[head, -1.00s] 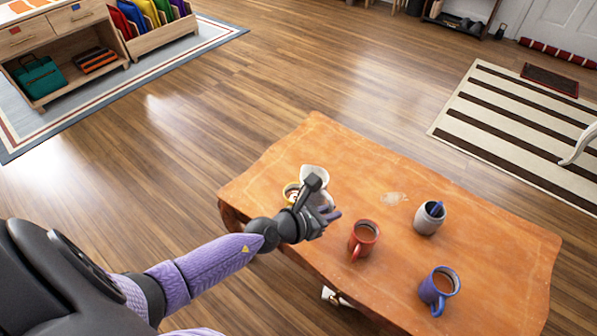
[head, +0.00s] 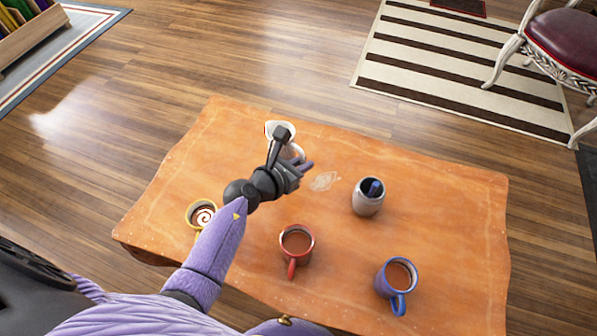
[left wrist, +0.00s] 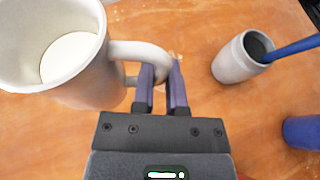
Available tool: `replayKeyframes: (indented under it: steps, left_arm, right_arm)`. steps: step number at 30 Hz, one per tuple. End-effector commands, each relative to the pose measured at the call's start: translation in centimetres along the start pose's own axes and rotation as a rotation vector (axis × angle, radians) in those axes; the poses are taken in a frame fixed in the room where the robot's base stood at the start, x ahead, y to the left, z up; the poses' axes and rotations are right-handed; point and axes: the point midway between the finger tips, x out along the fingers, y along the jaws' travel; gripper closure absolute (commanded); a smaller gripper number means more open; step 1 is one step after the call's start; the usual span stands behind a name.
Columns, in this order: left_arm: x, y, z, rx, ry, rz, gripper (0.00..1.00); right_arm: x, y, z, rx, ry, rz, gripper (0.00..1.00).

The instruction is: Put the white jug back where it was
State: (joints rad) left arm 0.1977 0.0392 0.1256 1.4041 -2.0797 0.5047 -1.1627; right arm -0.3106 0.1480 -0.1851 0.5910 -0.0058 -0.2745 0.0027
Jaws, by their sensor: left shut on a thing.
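The white jug (head: 279,129) is over the far part of the orange wooden table (head: 420,178), partly hidden by my left gripper (head: 303,170). In the left wrist view the jug (left wrist: 85,75) is at the left, with white inside it. My left gripper (left wrist: 162,75) is shut on its handle. The jug looks about upright; I cannot tell whether its base touches the table. A pale smudge (head: 325,181) shows on the tabletop just right of my left gripper. My right gripper is not in view.
A grey pot (head: 367,203) holding something blue stands right of the jug. A red mug (head: 296,245), a blue mug (head: 397,280) and a yellow-rimmed cup (head: 201,214) with a swirl stand nearer. The table's far left is bare. A chair (head: 565,45) stands beyond, right.

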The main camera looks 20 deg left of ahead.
Motion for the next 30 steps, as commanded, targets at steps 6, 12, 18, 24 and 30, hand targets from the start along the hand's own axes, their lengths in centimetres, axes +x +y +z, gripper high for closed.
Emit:
replayKeyframes:
  steps: [6,12,18,24,30]
  left_arm:
    - [1.8,-0.1,-4.3,-0.003,0.005,-0.001,1.00]
    - [2.9,-0.1,-6.8,0.000,0.003,0.000,1.00]
    - [2.7,0.0,-6.2,0.002,-0.001,0.000,1.00]
    - [2.8,-0.1,-6.5,0.001,0.000,-0.001,0.65]
    - [2.8,-0.1,-6.5,0.001,0.000,-0.001,0.49]
  right_arm:
    - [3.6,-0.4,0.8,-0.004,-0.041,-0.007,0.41]
    - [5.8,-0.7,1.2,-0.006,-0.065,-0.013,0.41]
    - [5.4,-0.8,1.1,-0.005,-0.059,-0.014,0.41]
    - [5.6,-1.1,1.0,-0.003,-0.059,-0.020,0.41]
    - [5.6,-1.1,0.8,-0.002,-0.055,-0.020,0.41]
